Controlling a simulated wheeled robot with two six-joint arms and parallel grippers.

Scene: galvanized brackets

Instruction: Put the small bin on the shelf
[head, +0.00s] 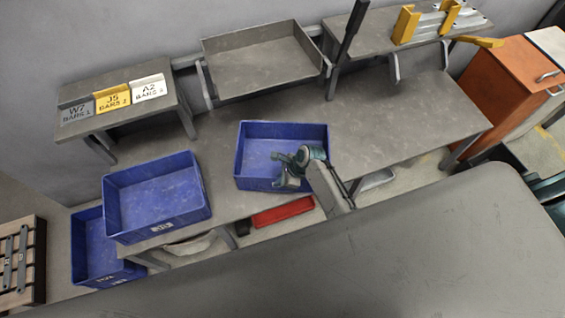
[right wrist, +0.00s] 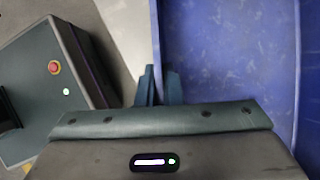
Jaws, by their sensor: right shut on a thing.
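A small blue bin (head: 258,136) sits on the grey workbench, open side up and apparently empty. My right gripper (head: 284,168) is at its near wall, toward the right, and is shut on that wall. In the right wrist view the fingers (right wrist: 159,84) pinch the edge of the blue bin (right wrist: 230,50). Behind the bench, raised grey shelves stand along the wall. The left shelf (head: 110,80) carries three labels, and the right shelf (head: 370,32) carries yellow brackets. My left gripper is not in view.
Another blue bin (head: 155,195) stands at the bench's left end, with a further blue bin (head: 90,250) lower beside it. A grey tray (head: 258,65) is raised between the shelves. The workbench (head: 410,120) is clear to the right. An orange cabinet (head: 505,90) stands far right.

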